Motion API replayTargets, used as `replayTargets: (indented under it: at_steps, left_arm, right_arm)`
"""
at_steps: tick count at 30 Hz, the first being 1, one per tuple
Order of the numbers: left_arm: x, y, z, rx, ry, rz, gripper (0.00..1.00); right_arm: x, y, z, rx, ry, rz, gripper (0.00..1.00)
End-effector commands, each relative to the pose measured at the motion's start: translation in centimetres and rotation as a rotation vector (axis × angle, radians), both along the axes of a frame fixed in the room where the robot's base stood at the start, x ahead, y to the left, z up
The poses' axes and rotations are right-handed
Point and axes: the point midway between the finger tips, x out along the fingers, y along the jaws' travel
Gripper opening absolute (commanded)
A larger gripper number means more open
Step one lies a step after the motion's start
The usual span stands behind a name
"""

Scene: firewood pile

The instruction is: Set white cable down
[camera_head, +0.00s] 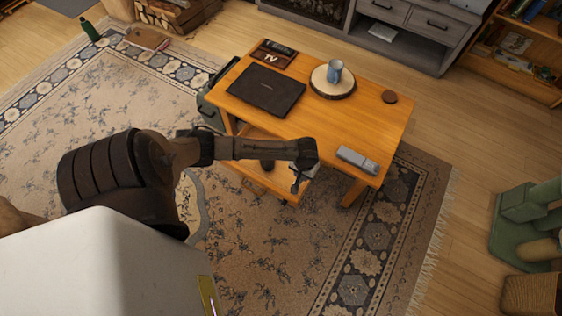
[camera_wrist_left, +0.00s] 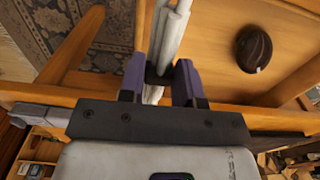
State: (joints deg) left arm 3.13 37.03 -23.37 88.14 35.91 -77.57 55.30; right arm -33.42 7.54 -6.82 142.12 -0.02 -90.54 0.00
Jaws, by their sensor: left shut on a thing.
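My left gripper (camera_head: 300,181) is at the front edge of the wooden table, beside its lower shelf, in the head view. In the left wrist view my left gripper (camera_wrist_left: 159,80) is shut on the white cable (camera_wrist_left: 173,35), a bundle of pale strands running up between the purple fingers. The cable is over or beside the wooden lower shelf (camera_wrist_left: 212,55); I cannot tell whether it touches the wood. In the head view the cable is mostly hidden by the gripper. My right gripper is not in view.
A dark round object (camera_wrist_left: 253,49) lies on the shelf. A patterned rug (camera_head: 255,255) lies below.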

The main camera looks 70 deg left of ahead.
Motion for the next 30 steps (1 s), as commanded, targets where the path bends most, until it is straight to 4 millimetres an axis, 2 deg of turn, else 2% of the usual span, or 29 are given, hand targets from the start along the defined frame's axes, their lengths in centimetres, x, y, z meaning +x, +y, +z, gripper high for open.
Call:
replayTargets:
  at_steps: [1,3,12,22,30]
  left_arm:
    - [-0.6,1.3,-1.5,0.005,0.003,0.002,0.08]
    - [-1.2,2.6,-2.4,0.005,0.004,0.001,0.08]
    - [-2.9,6.9,-4.9,0.002,0.003,0.001,0.08]
    - [-3.3,7.9,-5.7,0.001,0.001,0.0,0.08]
    - [-3.3,7.8,-8.9,0.001,0.002,0.0,0.08]
  right_arm:
    - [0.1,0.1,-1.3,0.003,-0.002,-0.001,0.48]
    - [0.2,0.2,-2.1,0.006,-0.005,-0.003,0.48]
    - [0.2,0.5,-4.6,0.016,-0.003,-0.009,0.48]
    - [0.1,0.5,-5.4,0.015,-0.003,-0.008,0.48]
    - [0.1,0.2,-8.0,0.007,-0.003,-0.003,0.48]
